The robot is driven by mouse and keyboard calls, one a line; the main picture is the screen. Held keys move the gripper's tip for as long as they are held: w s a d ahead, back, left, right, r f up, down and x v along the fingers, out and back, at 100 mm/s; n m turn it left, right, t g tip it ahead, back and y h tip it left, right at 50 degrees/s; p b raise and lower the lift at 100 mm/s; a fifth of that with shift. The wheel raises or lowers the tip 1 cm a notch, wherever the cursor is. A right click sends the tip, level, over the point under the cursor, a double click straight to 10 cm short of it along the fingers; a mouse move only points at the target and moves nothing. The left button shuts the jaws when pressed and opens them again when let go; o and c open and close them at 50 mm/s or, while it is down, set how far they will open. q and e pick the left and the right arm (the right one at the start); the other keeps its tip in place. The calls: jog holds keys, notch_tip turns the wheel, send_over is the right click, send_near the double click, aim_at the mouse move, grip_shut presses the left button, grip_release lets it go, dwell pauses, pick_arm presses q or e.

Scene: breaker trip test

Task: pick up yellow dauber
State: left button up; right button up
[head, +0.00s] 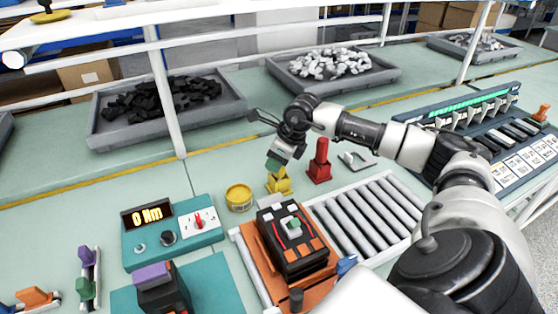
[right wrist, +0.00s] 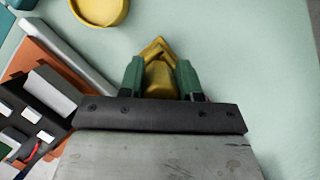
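The yellow dauber (right wrist: 158,78) is between the two green fingertips of my right gripper (right wrist: 160,76) in the right wrist view. It fills most of the gap; whether both fingers press on it is not clear. In the head view my right gripper (head: 276,160) points down at the yellow dauber's holder (head: 279,184), which stands on the bench. The upper part of the dauber is hidden there by the fingers. A red dauber in its red holder (head: 319,168) stands just to the right. My left gripper is not in view.
A round yellow pot (head: 239,197) stands left of the holder. A black breaker (head: 291,240) sits on an orange fixture in front, beside a roller conveyor (head: 362,216). A teal meter box (head: 170,234) is at left. Grey trays (head: 231,108) stand behind, with clear bench between.

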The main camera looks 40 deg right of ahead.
jog(key=c, duration=0.3)
notch_tip(320, 180, up, 10)
jog(key=shift+r+b, duration=0.1)
jog(key=shift+b, duration=0.35)
dwell(0.4)
